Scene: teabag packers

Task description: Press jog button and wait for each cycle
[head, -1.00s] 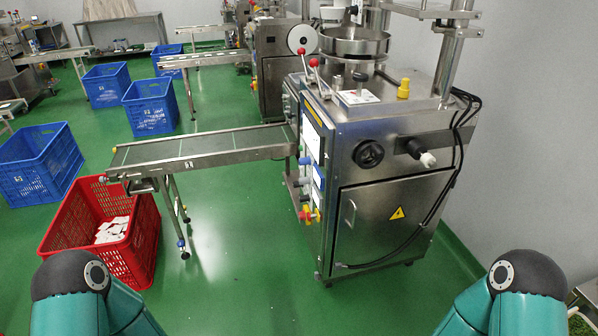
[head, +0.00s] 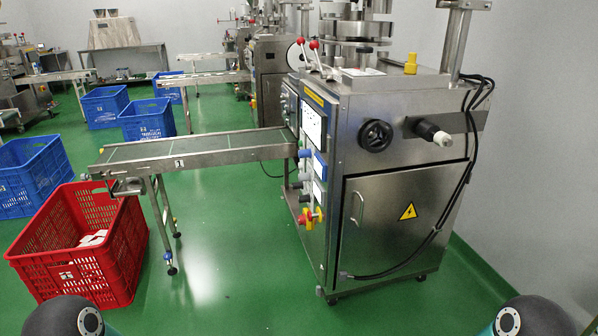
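The teabag packing machine (head: 395,220) stands right of centre in the head view, a steel cabinet with a handwheel and a warning-marked door. Its control panel (head: 313,125) is on the left side, seen at a steep angle. Small coloured controls, including a red and yellow knob (head: 309,216), sit below it. I cannot tell which one is the jog button. The machine's conveyor (head: 200,149) reaches out to the left. Only the tops of my arms show at the bottom corners; neither gripper is in view.
A red crate (head: 85,262) with white packets (head: 93,238) stands at the conveyor's left end. Several blue crates (head: 32,175) stand behind it. Other machines (head: 270,68) are at the back. The green floor (head: 235,270) in front of the machine's left side is clear.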

